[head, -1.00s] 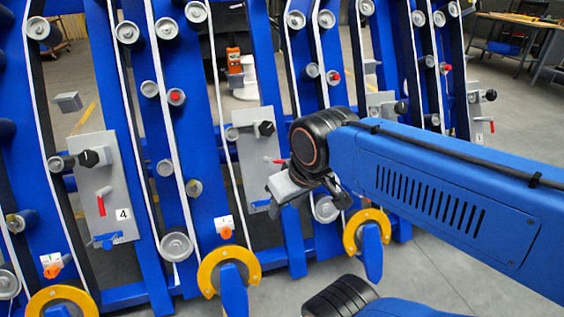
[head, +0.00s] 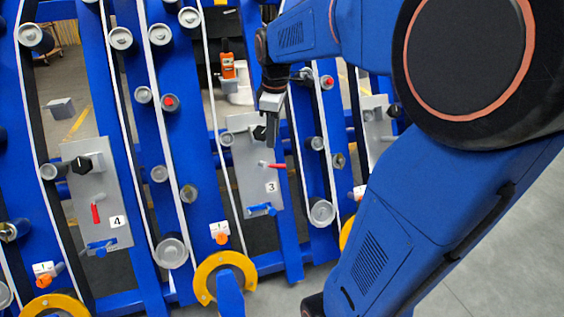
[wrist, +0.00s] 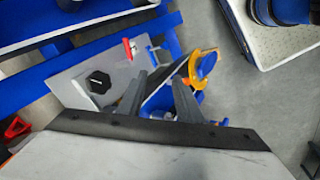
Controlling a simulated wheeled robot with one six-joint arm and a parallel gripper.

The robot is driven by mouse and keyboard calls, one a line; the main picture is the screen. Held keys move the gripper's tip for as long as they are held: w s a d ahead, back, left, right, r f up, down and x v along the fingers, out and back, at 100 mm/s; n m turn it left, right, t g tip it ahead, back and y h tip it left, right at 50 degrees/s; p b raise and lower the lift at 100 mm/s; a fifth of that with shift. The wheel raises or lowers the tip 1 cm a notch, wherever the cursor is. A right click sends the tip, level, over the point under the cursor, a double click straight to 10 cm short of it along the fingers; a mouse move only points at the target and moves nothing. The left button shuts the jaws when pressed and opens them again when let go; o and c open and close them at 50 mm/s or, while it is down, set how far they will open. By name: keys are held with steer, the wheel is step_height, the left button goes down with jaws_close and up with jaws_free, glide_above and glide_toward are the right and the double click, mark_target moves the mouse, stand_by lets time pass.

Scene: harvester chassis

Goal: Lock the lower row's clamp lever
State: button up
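Plate 3 (head: 255,195) is a grey panel between blue uprights. Its red lever (head: 276,166) lies nearly level. A blue lever part (head: 261,210) sits at the plate's lower end. My gripper (head: 271,132) hangs in front of the plate's upper part, above the red lever, and partly hides the black knob. In the wrist view my gripper (wrist: 159,80) is open, with nothing between its fingers. That view shows a grey plate (wrist: 80,65) with a black hex knob (wrist: 98,82) and a red lever (wrist: 128,48). I cannot tell whether the fingers touch anything.
Plate 4 (head: 85,170) stands at left, its red lever (head: 96,212) nearly upright. Grey rollers and white belts run along the blue frame. A yellow ring (head: 205,280) sticks out at the frame's bottom. Open grey floor (head: 460,250) lies at lower right.

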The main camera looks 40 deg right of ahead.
mark_target(282, 165)
steer(key=w+d+f+n+g, duration=0.1)
steer(key=w+d+f+n, duration=0.25)
steer(key=w+d, duration=0.6)
steer(key=shift+n, duration=0.25)
steer(key=f, duration=1.6)
steer(key=shift+d+f, duration=0.2)
steer(key=shift+d, duration=0.05)
jaws_close()
